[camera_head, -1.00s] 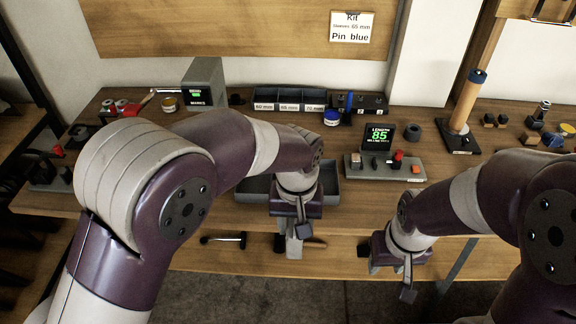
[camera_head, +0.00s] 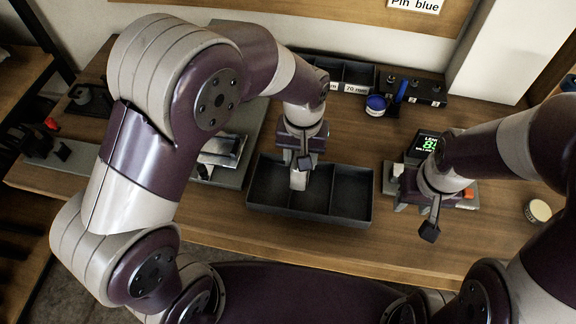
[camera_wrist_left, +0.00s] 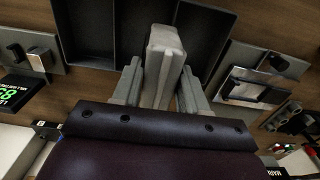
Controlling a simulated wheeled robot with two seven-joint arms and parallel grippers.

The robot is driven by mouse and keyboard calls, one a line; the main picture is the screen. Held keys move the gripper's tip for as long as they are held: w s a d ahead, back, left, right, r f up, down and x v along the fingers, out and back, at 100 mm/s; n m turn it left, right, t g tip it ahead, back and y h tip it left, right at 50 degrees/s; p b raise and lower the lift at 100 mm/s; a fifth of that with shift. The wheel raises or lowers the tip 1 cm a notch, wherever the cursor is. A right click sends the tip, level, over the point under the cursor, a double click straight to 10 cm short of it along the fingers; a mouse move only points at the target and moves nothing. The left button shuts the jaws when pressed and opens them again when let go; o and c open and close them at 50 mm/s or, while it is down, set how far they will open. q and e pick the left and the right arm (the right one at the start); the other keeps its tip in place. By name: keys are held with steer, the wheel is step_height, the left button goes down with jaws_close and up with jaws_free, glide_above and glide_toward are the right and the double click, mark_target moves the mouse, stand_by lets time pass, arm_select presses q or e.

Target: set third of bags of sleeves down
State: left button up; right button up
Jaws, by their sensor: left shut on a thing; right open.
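My left gripper (camera_head: 300,160) is shut on a pale grey bag (camera_head: 298,180) over the dark divided tray (camera_head: 310,215). In the left wrist view the bag (camera_wrist_left: 164,62) stands out between the two fingers of the left gripper (camera_wrist_left: 160,88), with the tray (camera_wrist_left: 92,30) beyond it. The bag is near a divider, and I cannot tell whether it touches the tray floor. The tray's visible compartment floors look empty. My right gripper (camera_head: 430,228) is open and empty, right of the tray, in front of the length display.
The length display (camera_head: 425,143) and its grey base stand right of the tray. A grey fixture (camera_head: 222,150) is left of it. Labelled bins (camera_head: 350,75), a blue-lidded jar (camera_head: 376,104) and a dark block line the back. A round tin (camera_head: 538,210) lies far right.

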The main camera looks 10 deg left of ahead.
arm_select(q)
steer(key=a+f, duration=0.4)
steer(key=f, duration=0.1)
steer(key=a+f, duration=0.2)
steer(key=shift+w+a+f, duration=0.15)
steer(key=shift+w+a, duration=0.15)
steer(key=shift+w+f, duration=0.1)
steer(key=shift+f, duration=0.3)
steer(key=shift+f, duration=0.15)
steer(key=o, duration=1.1)
steer(key=shift+o, duration=0.2)
step_height(320, 180, up, 12)
steer(key=s+a+t, duration=0.1)
steer(key=s+a, duration=0.6)
steer(key=s, duration=0.1)
steer(key=shift+s+a+f+p, duration=0.15)
steer(key=shift+s+f+p, duration=0.15)
steer(key=shift+f+p, duration=0.15)
